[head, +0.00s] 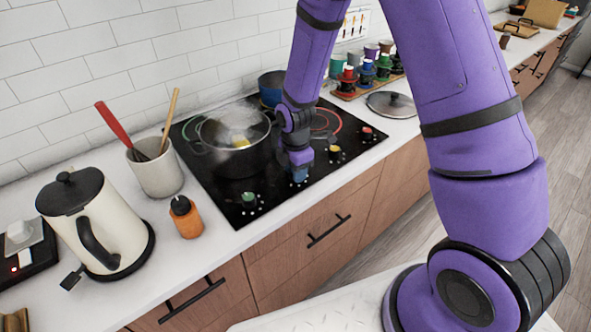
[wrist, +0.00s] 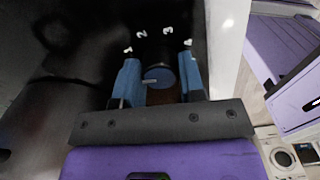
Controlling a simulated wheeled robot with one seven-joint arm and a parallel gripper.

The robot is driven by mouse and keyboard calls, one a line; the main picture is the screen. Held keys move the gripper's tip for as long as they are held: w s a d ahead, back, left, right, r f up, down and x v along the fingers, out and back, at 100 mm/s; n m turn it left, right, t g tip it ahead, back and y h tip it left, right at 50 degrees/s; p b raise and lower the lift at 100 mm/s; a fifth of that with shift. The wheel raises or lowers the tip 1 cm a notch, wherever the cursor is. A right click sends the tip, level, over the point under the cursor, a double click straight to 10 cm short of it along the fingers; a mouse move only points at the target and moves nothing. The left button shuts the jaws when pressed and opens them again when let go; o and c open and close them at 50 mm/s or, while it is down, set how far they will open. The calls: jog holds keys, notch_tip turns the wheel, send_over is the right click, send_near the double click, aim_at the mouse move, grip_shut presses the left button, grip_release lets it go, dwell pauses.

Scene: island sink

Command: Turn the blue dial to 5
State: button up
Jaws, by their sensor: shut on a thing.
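The blue dial (wrist: 160,76) sits on the black cooktop (wrist: 90,60), between the two blue fingers of my gripper (wrist: 160,84) in the wrist view. The fingers are shut on it, one on each side. A pale pointer mark on the dial points left in that view. White numerals curve around its far side; 1, 2 and 3 are readable, and one at the right is unclear. In the head view, my gripper (head: 299,172) reaches down to the cooktop's front edge and hides the blue dial.
A green dial (head: 249,198), a yellow dial (head: 335,151) and a red dial (head: 366,132) line the same edge. A dark pot (head: 236,160) stands close behind my gripper, with a blue pot (head: 271,82) farther back. An orange bottle (head: 187,220) and a kettle (head: 95,220) stand left.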

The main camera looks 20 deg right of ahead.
jog(key=m, duration=0.9)
jog(key=shift+m, duration=0.4)
jog(key=m, duration=0.4)
jog(key=shift+m, duration=0.3)
jog(key=m, duration=2.3)
jog(key=shift+m, duration=0.3)
